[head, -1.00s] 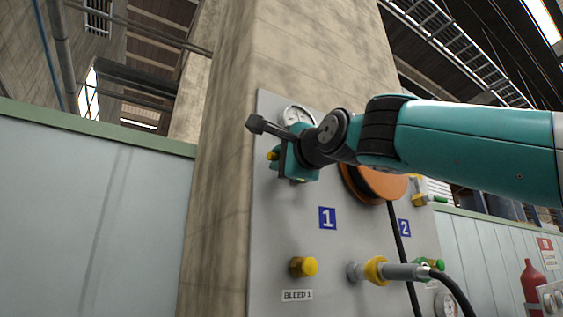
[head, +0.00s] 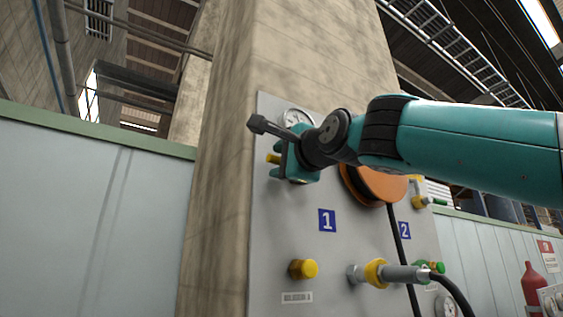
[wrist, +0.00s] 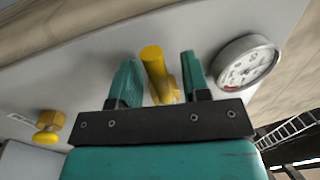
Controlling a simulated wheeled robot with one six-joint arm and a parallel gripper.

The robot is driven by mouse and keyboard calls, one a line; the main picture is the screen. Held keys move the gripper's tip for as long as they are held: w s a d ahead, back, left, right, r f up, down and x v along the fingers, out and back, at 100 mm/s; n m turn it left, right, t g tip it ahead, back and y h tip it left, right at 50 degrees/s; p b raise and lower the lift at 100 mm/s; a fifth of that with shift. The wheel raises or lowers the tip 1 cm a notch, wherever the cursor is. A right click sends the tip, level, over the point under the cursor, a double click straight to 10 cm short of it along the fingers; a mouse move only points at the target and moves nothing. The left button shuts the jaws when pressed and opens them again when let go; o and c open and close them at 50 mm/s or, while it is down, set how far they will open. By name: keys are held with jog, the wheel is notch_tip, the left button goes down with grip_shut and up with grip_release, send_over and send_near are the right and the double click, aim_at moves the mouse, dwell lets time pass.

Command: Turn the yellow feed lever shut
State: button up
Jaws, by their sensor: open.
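The yellow feed lever (wrist: 156,72) shows in the wrist view as a short yellow bar between my gripper's two teal fingers. My gripper (wrist: 160,82) is open, one finger on each side of the lever, with a visible gap on both sides. In the head view my gripper (head: 286,160) is at the upper left of the grey panel, below the gauge. Only the yellow end of the lever (head: 272,159) shows there, left of the gripper. The rest of it is hidden behind my gripper and wrist.
A round gauge (wrist: 246,62) sits close beside the right finger in the wrist view. A yellow bleed knob (head: 304,269), an orange reel (head: 376,184) and a hose coupling (head: 396,272) are on the grey panel (head: 345,236). A concrete column (head: 225,150) stands behind.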

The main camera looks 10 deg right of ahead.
jog(key=b+v, duration=0.8)
jog(key=v, duration=0.9)
jog(key=shift+d, duration=0.1)
jog(key=w+a+f+n+g, duration=0.2)
jog(key=a+f+n+g, duration=0.15)
jog(key=f, duration=0.55)
jog(key=w+a+f+n+g, duration=0.2)
jog(key=w+f+n, duration=0.15)
jog(key=f, duration=0.45)
notch_tip(320, 180, down, 20)
jog(key=s+d+n+g+h, duration=0.1)
jog(key=s+n+g+h, duration=0.1)
jog(key=n+g, duration=0.4)
jog(key=s+d+f+n+g, duration=0.2)
jog(key=s+f+n+g, duration=0.1)
jog(key=s+f, duration=0.4)
jog(key=s+d+f+n+g+h, duration=0.1)
jog(key=s+f+n+g, duration=0.3)
jog(key=s+f, duration=0.4)
notch_tip(320, 180, down, 6)
jog(key=shift+d+r+n, duration=0.15)
jog(key=shift+d+n, duration=0.35)
jog(key=shift+d, duration=0.4)
